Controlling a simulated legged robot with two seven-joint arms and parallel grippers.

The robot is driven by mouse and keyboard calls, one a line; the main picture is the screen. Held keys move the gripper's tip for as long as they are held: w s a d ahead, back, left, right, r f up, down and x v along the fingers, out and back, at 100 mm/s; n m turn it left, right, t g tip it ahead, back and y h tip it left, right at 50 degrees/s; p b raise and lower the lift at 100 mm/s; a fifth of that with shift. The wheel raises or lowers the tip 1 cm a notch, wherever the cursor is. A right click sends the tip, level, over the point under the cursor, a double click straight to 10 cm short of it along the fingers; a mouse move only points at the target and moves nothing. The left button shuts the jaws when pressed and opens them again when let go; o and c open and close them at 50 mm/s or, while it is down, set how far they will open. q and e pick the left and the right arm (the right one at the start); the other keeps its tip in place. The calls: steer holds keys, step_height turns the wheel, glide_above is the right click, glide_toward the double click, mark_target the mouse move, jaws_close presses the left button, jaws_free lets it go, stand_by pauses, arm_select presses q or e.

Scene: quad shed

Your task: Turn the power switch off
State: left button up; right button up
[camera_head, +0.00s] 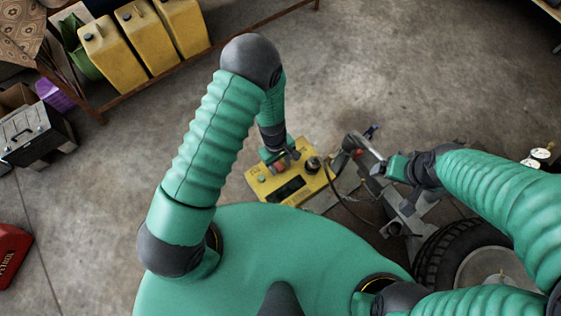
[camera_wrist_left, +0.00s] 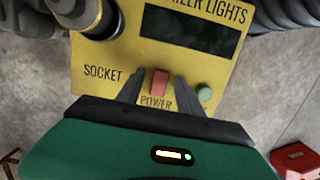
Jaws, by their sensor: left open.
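A yellow control box (camera_head: 259,187) labelled "SOCKET", "POWER" and "...LER LIGHTS" sits in the middle of the head view. Its yellow panel (camera_wrist_left: 108,52) fills much of the left wrist view. The red power switch (camera_wrist_left: 160,82) stands on the panel just above the word "POWER". My left gripper (camera_head: 282,158) is over the box. In the left wrist view its two dark fingertips (camera_wrist_left: 157,88) are spread, one on each side of the switch. I cannot tell if they touch it. My right gripper (camera_head: 380,169) is beside a grey metal part, and its fingers are unclear.
The panel also has a dark display (camera_wrist_left: 190,28), a green button (camera_wrist_left: 204,93) and a round socket (camera_wrist_left: 75,12). A cable (camera_head: 345,203) runs from the box. A wheel (camera_head: 470,255) is at the right. Yellow canisters (camera_head: 112,55) stand on a rack at upper left.

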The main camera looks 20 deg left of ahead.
arm_select(q)
steer(key=shift+r, duration=0.1)
step_height(320, 180, up, 16)
steer(key=w+a+p, duration=0.1)
steer(key=a+p, duration=0.1)
steer(key=p, duration=0.1)
steer(key=shift+w+r, duration=0.2)
steer(key=shift+w, duration=0.15)
steer(key=s+a+r+m+t, duration=0.2)
steer(key=a+r+m, duration=0.1)
steer(key=r+m, duration=0.2)
steer(key=s+a+r+m+t+y, duration=0.1)
steer(key=s+a+r+m, duration=0.2)
steer(key=r+m, duration=0.2)
step_height(320, 180, up, 3)
steer(key=shift+s+a+t+p, duration=0.2)
steer(key=shift+t+p, duration=0.2)
